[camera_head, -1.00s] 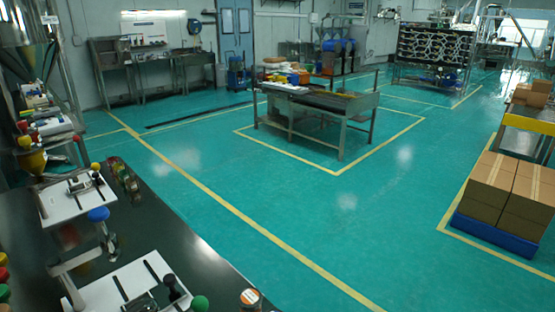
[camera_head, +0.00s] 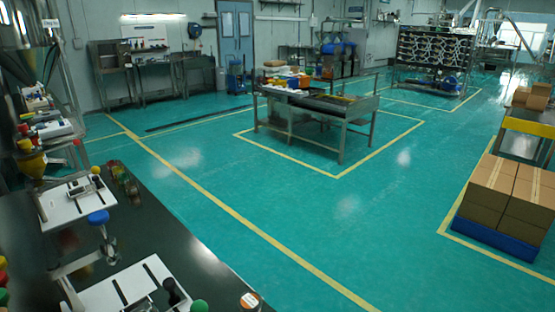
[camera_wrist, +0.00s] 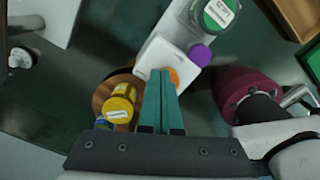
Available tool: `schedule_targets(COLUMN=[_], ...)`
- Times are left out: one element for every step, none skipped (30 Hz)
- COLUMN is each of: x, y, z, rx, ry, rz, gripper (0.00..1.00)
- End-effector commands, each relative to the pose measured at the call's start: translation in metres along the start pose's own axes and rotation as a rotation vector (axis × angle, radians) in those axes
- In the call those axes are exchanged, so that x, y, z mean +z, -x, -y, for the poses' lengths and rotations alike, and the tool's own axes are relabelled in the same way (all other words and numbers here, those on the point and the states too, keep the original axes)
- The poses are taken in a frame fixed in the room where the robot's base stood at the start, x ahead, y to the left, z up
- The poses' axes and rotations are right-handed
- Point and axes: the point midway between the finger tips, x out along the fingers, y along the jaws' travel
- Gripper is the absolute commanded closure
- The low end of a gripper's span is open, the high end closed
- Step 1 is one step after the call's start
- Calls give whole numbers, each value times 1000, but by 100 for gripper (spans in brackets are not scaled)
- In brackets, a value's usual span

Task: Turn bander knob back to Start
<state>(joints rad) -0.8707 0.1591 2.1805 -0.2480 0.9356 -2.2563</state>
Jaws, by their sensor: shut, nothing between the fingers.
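My gripper (camera_wrist: 162,76) shows in the wrist view. Its two teal fingers are together with nothing between them. The tips lie over or against an orange round part (camera_wrist: 174,77) on a white device (camera_wrist: 160,58); I cannot tell whether they touch. The fingers partly hide this orange part. A purple knob (camera_wrist: 200,54) sits on the device just right of the tips. No Start mark is readable, and I cannot tell which part is the bander knob. My gripper is not seen in the head view.
In the wrist view, a yellow-capped jar (camera_wrist: 118,109) stands left of my fingers, a green-capped container (camera_wrist: 219,13) above and a maroon round part (camera_wrist: 240,88) at right. In the head view, a dark bench (camera_head: 165,240) holds white boards and coloured knobs; open green floor lies beyond.

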Motion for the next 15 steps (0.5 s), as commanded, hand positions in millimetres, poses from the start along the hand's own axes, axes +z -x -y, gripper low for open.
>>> schedule_targets(x=[-1, 0, 0, 0, 0, 0, 0, 0, 0, 0, 0, 0, 0, 0, 0], y=[-8, -13, -19, -22, -26, -30, -32, -33, -35, -36, -36, -36, -36, -36, -36], z=[1, 1, 0, 0, 1, 1, 1, 0, 0, 0, 0, 0, 0, 0, 0], rx=[-4, -4, -3, -3, -3, -2, -2, -1, 0, 0, 0, 0, 0, 1, 1], ry=[0, 0, 1, 1, 0, 0, 0, -1, 0, 0, 0, 0, 0, 0, 0], rz=[-2, -3, -2, -1, -2, -1, -1, -1, -1, -1, -1, 0, 0, 0, 0], gripper=[100, 100, 100, 100, 100, 100, 100, 100, 100, 100, 100, 100, 100, 100, 100])
